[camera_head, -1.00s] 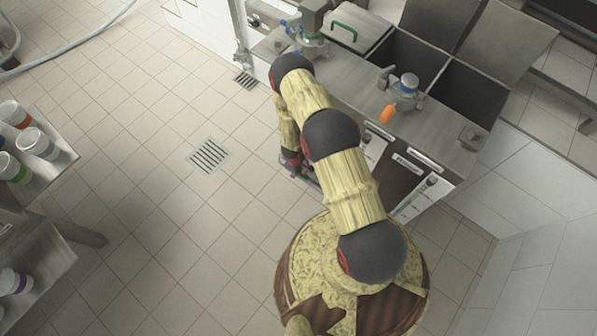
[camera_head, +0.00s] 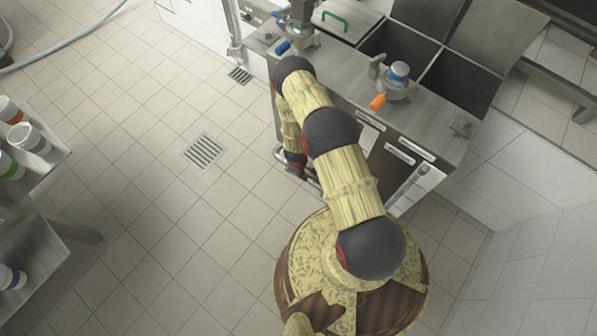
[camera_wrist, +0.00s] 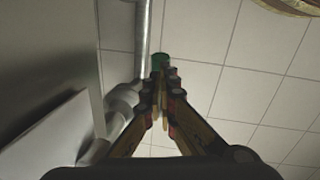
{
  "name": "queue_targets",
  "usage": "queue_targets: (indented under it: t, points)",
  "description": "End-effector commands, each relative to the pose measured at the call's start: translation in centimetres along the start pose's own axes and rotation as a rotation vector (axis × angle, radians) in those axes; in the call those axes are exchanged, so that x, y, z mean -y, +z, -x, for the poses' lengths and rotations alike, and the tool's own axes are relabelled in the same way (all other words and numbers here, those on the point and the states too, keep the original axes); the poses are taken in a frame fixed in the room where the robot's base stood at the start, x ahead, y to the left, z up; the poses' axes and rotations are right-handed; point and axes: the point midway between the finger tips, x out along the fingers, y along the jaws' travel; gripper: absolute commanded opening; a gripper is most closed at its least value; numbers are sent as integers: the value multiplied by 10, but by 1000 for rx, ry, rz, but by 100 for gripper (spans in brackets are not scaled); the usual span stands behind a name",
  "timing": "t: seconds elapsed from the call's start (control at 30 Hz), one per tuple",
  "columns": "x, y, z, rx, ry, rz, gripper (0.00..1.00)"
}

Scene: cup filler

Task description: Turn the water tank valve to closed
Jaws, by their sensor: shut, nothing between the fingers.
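My gripper (camera_wrist: 161,90) is shut and empty in the wrist view, pointing down the picture's middle line. A small green piece (camera_wrist: 160,60) shows just beyond its fingertips; it may be a valve handle, and I cannot tell whether the tips touch it. A grey metal pipe (camera_wrist: 143,40) with a thicker fitting (camera_wrist: 120,104) runs just left of the fingers. In the head view a silver pipe (camera_head: 313,181) shows low at the steel machine's front, beside my arm's end. My arm hides most of the gripper there. The valve's open or closed position cannot be told.
The steel machine (camera_head: 440,122) has an orange-handled fitting (camera_head: 378,101) and a blue-handled fitting (camera_head: 281,47) on top. A shelf with paint-like tubs (camera_head: 28,138) stands at the left. The tiled floor (camera_head: 130,170) between is clear, with a drain grate (camera_head: 203,150).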

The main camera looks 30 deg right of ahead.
Motion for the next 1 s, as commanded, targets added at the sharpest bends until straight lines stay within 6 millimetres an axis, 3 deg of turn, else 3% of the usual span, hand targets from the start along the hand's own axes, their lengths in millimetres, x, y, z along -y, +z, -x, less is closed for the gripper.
queue_targets:
  t: [0.4,1.0]
  points:
    - [5,14,-23,0,0,0,0]
    - [6,16,-26,0,0,0,0]
